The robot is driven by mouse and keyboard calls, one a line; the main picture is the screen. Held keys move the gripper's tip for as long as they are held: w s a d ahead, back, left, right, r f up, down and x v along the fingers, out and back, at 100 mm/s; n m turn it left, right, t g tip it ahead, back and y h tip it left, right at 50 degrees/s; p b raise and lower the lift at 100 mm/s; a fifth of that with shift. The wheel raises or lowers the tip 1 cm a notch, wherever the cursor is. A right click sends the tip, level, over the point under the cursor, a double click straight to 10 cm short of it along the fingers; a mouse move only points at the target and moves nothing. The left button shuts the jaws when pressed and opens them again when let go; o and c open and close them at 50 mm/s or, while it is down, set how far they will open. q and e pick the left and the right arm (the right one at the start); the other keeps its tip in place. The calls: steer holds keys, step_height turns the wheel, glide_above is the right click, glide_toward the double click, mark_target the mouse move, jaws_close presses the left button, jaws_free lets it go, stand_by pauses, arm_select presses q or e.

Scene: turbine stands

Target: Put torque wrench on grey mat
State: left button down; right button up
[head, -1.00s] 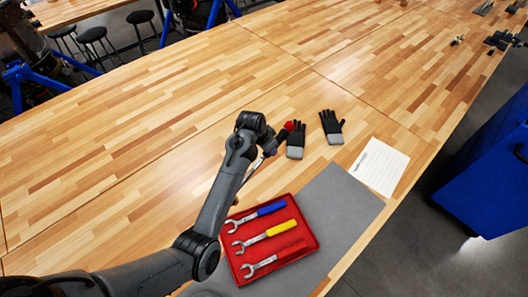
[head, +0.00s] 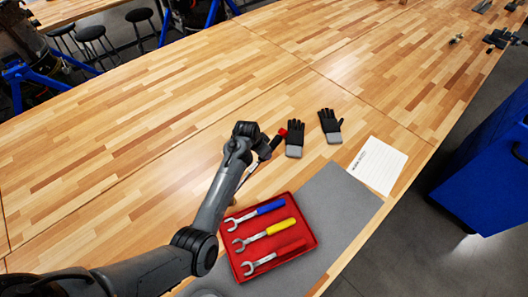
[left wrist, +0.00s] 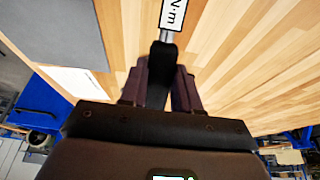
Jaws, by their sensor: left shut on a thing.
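The torque wrench (left wrist: 172,14) shows in the left wrist view as a shaft with a white "N·m" label and a dark grip between the fingers. My left gripper (left wrist: 160,88) is shut on that grip. In the head view my left gripper (head: 264,147) is over the bare wood, beyond the red tray and left of the gloves. A red end shows beside it, and part of the wrench is hidden by my arm. The grey mat (head: 338,208) lies at the table's near edge, partly under the tray. My right gripper is not in view.
A red tray (head: 312,246) with blue, yellow and red-handled wrenches covers the mat's left part. Black-grey gloves (head: 294,139) and a white paper (head: 377,166) lie beyond the mat. The mat's right part is clear. A blue cabinet (head: 485,180) stands off the table's edge.

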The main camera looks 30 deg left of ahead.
arm_select(q)
steer(key=shift+f, duration=0.3)
steer(key=shift+w+f, duration=0.1)
steer(key=shift+f, duration=0.15)
steer(key=c, duration=1.2)
jaws_free()
steer(key=shift+f, duration=0.15)
steer(key=o, duration=0.4)
steer(key=shift+s, duration=0.25)
steer(key=shift+w, duration=0.15)
